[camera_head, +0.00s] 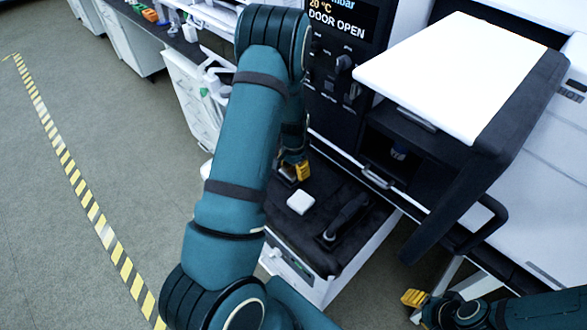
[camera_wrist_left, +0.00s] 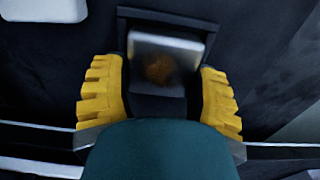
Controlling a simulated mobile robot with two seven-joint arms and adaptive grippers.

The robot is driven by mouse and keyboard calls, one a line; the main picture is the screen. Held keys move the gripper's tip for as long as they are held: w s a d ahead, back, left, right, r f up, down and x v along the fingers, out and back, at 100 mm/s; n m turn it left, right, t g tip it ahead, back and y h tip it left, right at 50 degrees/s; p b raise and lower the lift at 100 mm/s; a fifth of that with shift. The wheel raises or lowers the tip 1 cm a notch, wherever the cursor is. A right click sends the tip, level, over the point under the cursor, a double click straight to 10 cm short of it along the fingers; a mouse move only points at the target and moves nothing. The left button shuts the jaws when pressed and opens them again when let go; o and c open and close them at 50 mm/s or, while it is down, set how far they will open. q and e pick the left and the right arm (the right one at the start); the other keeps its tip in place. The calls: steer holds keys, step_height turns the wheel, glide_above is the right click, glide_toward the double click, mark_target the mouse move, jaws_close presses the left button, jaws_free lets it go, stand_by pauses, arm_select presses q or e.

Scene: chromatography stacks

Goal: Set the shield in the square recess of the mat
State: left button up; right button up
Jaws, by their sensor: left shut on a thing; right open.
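The dark mat (camera_head: 325,195) lies in a pulled-out white drawer. My left gripper (camera_head: 296,171) is low over its far left part. In the left wrist view my left gripper (camera_wrist_left: 160,98) has its yellow fingers on either side of a grey metallic piece with a blurred brown round patch, which I take to be the shield (camera_wrist_left: 178,45). It is shut on this piece. A dark square-edged outline, seemingly the square recess (camera_wrist_left: 165,16), surrounds the piece's far side; whether the piece is seated cannot be told. My right gripper (camera_head: 414,298) is open and empty, low at the right.
A white rounded block (camera_head: 300,203) lies on the mat near my left gripper. A black handled item (camera_head: 345,220) lies in the mat to the right. An instrument with a white lid (camera_head: 455,75) overhangs the right side. The floor at left is clear.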

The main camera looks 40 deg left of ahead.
mark_target(293, 168)
arm_select(q)
steer(key=shift+f, duration=0.15)
steer(key=o, duration=1.3)
steer(key=shift+r, duration=0.4)
step_height(293, 168, up, 12)
steer(key=p, duration=0.3)
steer(key=shift+f, duration=0.15)
